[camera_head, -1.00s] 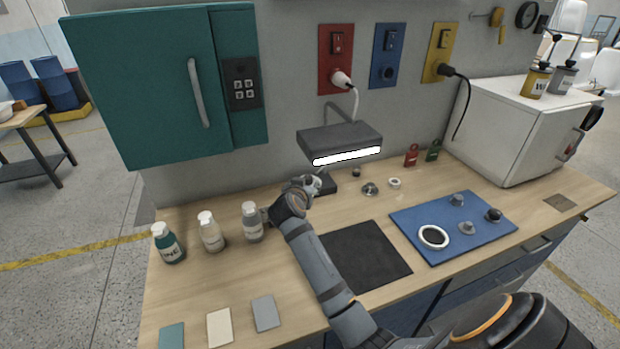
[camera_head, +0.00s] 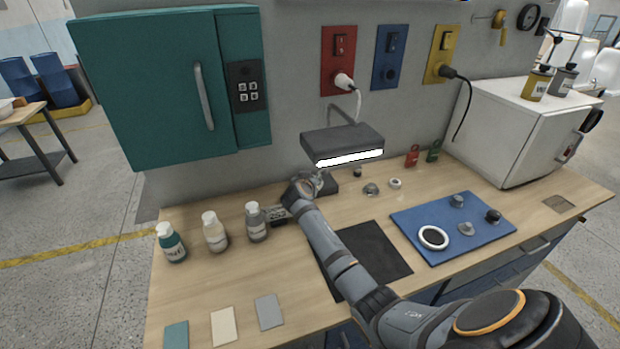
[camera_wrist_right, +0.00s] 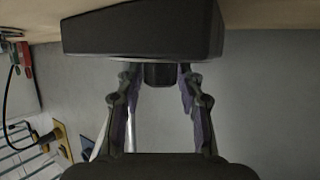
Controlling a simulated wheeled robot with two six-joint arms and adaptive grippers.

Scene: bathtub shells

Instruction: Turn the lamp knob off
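The lamp has a dark grey head (camera_head: 345,142) with a lit white strip (camera_head: 350,158) above the bench. Its dark box-like base (camera_head: 330,187) stands below, partly behind my right gripper (camera_head: 318,183). In the right wrist view, the base (camera_wrist_right: 140,32) fills the top, and a short dark knob (camera_wrist_right: 160,75) sticks out of it. My right gripper (camera_wrist_right: 160,80) is open, with one fingertip on each side of the knob. Small gaps show between the fingers and the knob. The knob is hidden in the head view. My left gripper is out of view.
Three bottles (camera_head: 215,232) stand left of the gripper. A black mat (camera_head: 372,260) and a blue mat (camera_head: 470,243) with small parts lie to the right. A teal cabinet (camera_head: 150,90) hangs at upper left. A white box (camera_head: 510,130) stands at right.

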